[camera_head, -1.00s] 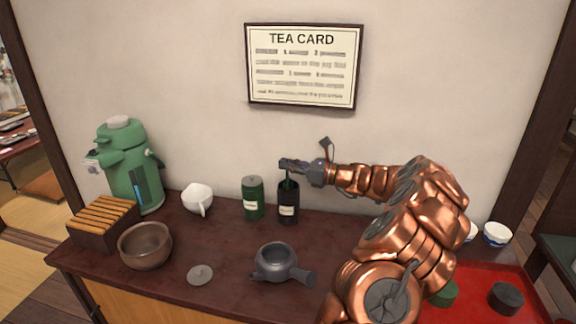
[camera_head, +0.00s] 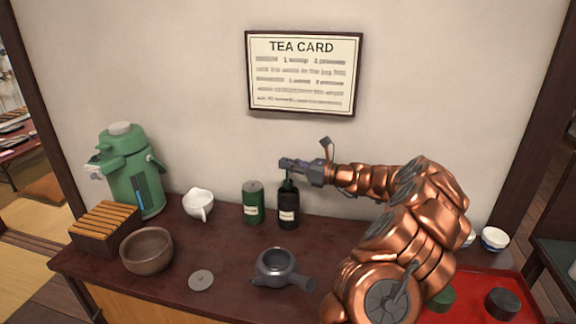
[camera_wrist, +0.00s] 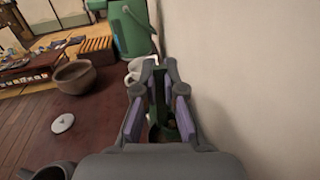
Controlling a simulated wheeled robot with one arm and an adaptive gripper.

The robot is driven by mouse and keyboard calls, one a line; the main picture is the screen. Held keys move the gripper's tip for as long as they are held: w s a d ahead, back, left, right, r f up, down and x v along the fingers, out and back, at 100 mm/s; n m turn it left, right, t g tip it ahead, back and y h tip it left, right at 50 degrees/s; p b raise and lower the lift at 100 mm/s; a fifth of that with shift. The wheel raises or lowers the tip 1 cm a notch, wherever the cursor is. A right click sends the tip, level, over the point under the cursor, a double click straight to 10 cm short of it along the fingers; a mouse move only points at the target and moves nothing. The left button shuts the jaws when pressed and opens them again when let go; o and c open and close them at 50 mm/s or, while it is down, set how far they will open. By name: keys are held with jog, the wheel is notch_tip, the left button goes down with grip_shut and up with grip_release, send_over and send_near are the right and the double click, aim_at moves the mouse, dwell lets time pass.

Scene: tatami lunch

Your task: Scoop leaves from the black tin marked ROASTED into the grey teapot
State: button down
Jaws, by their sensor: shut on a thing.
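The black tin (camera_head: 289,207) stands upright near the wall, its pale label too small to read. My gripper (camera_head: 291,164) is just above it, shut on a thin green scoop (camera_head: 289,184) that reaches down to the tin's mouth. In the wrist view the green scoop shows between the fingers (camera_wrist: 158,105). How deep its lower end is and whether it holds leaves is hidden. The grey teapot (camera_head: 274,268) stands open at the front of the counter, its side handle pointing right. A flat grey lid (camera_head: 201,280) lies to its left.
A green tin (camera_head: 253,203) stands close left of the black tin. A white spouted cup (camera_head: 198,204), a brown bowl (camera_head: 147,250), a slatted box (camera_head: 105,226) and a green flask (camera_head: 130,170) are further left. A red tray (camera_head: 470,310) lies at right. Counter between tins and teapot is clear.

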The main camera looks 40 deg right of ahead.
jog(key=shift+r+p, duration=1.2)
jog(key=shift+r, duration=0.25)
jog(key=shift+s+f, duration=0.1)
